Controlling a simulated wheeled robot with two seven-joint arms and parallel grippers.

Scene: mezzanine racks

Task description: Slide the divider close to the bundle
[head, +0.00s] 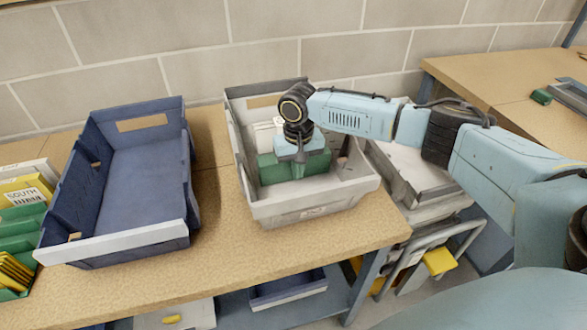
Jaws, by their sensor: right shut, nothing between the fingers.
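A green piece (267,170), which looks like the divider, stands in the grey bin (320,204) on the table. Behind it, on the bin's left side, is a whitish stack (263,134) that may be the bundle; much of it is hidden. My right gripper (299,160) reaches down into the bin from the right. It is shut and empty, right at the green piece; I cannot tell whether it touches it. The gripper and its wrist hide part of the green piece. My left gripper is out of view.
An empty blue bin (146,190) stands left of the grey bin. Yellow and green folders (22,215) are at the far left. Another grey tray (410,176) sits lower on the right. A brick wall (190,45) closes the back.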

